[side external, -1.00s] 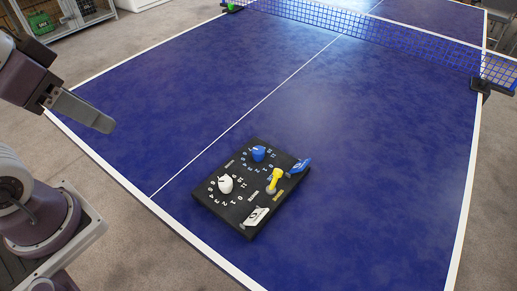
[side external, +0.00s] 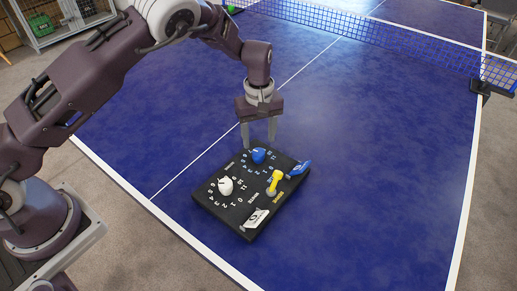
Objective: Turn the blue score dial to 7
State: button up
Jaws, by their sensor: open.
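The black score board (side external: 228,208) lies flat on the blue table. The blue score dial (side external: 259,155) is at its far end, ringed by white numbers; its pointer is too small to read. A white dial (side external: 226,186) with its own number ring sits nearer the left edge. My gripper (side external: 259,145) points down with its two fingers apart, at the blue dial's far side. The fingertips look just above or behind the dial; I cannot tell whether they touch it. Nothing is held.
A yellow-topped lever (side external: 275,180) stands on the board right of the dials. A blue flag-like piece (side external: 300,169) and a white tag (side external: 256,217) sit along the right side. The net (side external: 370,35) crosses the far table. The table around the board is clear.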

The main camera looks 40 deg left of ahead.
aim_at(259, 152)
notch_tip(259, 152, down, 5)
jog(key=shift+f, duration=0.2)
jog(key=shift+c, duration=0.3)
grip_shut()
jog(key=m, duration=0.5)
jog(key=shift+m, duration=0.3)
jog(key=shift+o, duration=0.3)
grip_release()
